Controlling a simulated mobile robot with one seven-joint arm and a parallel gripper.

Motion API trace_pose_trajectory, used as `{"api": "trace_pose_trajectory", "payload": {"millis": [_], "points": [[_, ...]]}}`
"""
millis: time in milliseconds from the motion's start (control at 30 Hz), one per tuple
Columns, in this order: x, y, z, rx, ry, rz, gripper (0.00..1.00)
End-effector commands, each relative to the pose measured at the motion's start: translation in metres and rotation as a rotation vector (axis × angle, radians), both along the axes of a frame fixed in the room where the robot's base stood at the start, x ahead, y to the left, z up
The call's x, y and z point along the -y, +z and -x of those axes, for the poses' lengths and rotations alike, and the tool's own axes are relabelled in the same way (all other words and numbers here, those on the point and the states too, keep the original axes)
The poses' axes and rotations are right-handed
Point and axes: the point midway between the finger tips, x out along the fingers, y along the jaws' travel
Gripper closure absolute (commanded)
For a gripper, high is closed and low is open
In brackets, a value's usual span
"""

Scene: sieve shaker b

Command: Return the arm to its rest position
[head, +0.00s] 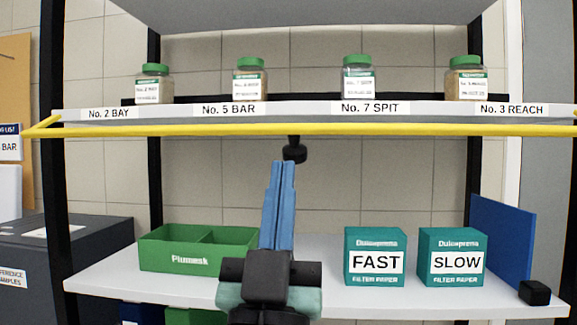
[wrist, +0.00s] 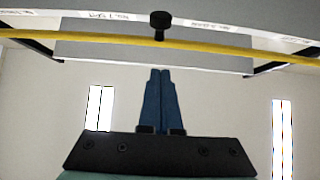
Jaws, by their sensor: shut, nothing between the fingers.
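My gripper (head: 284,163) is in the middle of the head view, in front of the shelving, with its blue fingers pointing up. The fingers are together and hold nothing. Their tips are just below a black knob (head: 294,153) that hangs under the yellow bar (head: 400,131) on the upper shelf's front. In the wrist view the closed fingers (wrist: 160,72) also point toward the knob (wrist: 160,20), with a visible gap between them in the picture.
Several green-lidded jars (head: 359,77) stand on the upper shelf. On the lower shelf (head: 330,250) are a divided green bin (head: 190,262), a FAST box (head: 376,242), a SLOW box (head: 453,242) and a blue panel (head: 502,235). A dark cabinet (head: 90,250) stands at left.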

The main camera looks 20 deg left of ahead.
Motion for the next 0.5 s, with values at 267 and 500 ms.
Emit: {"api": "trace_pose_trajectory", "payload": {"millis": [267, 500], "points": [[0.017, 0.018, 0.006, 0.002, -0.027, -0.001, 1.00], [0.103, 0.108, 0.043, -0.021, -0.180, 0.003, 1.00]]}}
